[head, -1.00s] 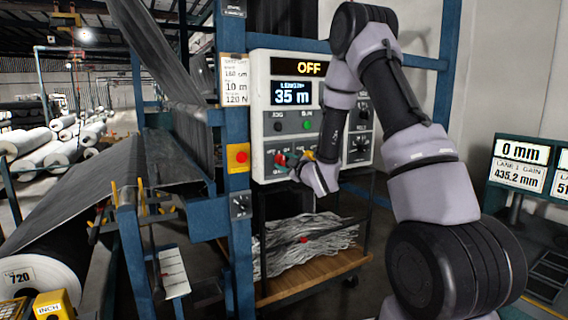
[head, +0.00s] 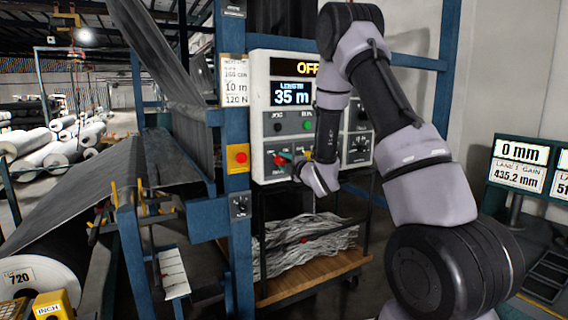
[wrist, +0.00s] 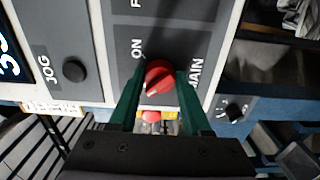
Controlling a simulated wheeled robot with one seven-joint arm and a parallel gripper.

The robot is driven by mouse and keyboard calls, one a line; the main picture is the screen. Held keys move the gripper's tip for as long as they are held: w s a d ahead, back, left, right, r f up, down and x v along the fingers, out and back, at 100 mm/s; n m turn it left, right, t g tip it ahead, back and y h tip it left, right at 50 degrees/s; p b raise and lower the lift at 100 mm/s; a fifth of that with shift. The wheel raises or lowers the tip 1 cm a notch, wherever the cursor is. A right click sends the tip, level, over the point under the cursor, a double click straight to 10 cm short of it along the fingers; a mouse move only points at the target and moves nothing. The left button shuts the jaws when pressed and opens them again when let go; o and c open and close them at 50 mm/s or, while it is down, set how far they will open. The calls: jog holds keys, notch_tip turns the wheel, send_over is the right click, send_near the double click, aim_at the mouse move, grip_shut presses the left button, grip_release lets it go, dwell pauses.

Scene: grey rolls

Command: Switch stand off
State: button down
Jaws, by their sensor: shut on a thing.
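The control panel (head: 264,122) of the stand is on the blue frame at the centre of the head view. Its top display (head: 306,68) reads OFF, partly hidden by my arm, and the length screen (head: 291,93) reads 35 m. The red rotary main switch (wrist: 158,76) is in the wrist view, near the words ON and MAIN. Its pale pointer mark faces down and left in that picture. My gripper (wrist: 160,82) has its green fingers on both sides of the knob, shut on it. In the head view my gripper (head: 289,162) is at the panel's lower left.
A red button on a yellow plate (head: 238,158) is on the blue post left of the panel. A JOG button (wrist: 74,70) is beside the switch. A cart (head: 310,275) with grey scrap stands below. Readout screens (head: 521,165) stand at the right.

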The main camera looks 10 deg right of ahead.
dwell(0.3)
jog(key=shift+c, duration=1.8)
grip_release()
jog(key=v, duration=1.1)
jog(key=shift+w, duration=0.1)
